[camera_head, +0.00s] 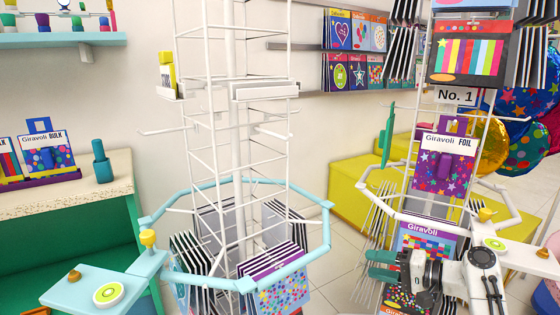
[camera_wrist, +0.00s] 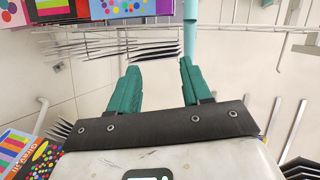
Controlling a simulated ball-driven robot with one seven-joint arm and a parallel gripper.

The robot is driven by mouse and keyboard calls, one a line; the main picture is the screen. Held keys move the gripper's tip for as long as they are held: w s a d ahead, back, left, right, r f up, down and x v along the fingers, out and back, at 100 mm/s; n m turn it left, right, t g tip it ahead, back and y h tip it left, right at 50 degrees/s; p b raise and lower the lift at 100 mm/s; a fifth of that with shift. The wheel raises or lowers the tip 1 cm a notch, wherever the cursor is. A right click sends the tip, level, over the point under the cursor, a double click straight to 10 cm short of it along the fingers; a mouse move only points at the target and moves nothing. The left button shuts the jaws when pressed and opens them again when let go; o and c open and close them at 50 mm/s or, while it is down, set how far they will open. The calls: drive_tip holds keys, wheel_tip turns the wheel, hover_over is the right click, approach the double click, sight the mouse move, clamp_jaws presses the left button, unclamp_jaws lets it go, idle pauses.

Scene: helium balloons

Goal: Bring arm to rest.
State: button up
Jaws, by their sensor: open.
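My gripper (camera_wrist: 157,88) shows in the wrist view with its two green fingers spread apart and nothing between them. In the head view my gripper (camera_head: 378,265) is at the lower right, in front of the right-hand wire rack (camera_head: 440,218) that holds balloon packets. My arm's white and black links show just right of it. Beyond the fingers in the wrist view are thin rack wires with dark packet edges (camera_wrist: 125,50). I cannot tell whether the fingers touch the rack.
A wire stand with a light blue ring (camera_head: 240,284) holds packets in the middle. A table (camera_head: 100,185) with boxes stands at the left. A yellow bench (camera_head: 350,190) and round foil balloons (camera_head: 492,145) are at the right. Some tiled floor (camera_head: 335,265) shows between the racks.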

drive_tip(key=s+a+f+n+g+h, duration=0.1)
drive_tip(key=s+f+n+g+h, duration=0.3)
drive_tip(key=s+f, duration=1.25)
drive_tip(key=s+d+f+g+h, duration=0.1)
drive_tip(key=s+f+h, duration=0.2)
drive_tip(key=s, duration=0.7)
drive_tip(key=s+d+f+g+h, duration=0.1)
drive_tip(key=s+f+g+h, duration=0.15)
drive_tip(key=s, duration=0.85)
drive_tip(key=s+d+r+n+h, duration=0.1)
drive_tip(key=s+d+r+h, duration=0.15)
drive_tip(key=s, duration=0.75)
wheel_tip(320, 180, up, 21)
drive_tip(key=p, duration=2.1)
drive_tip(key=shift+s+f+h, duration=0.15)
drive_tip(key=shift+f+h, duration=0.05)
drive_tip(key=shift+h, duration=0.1)
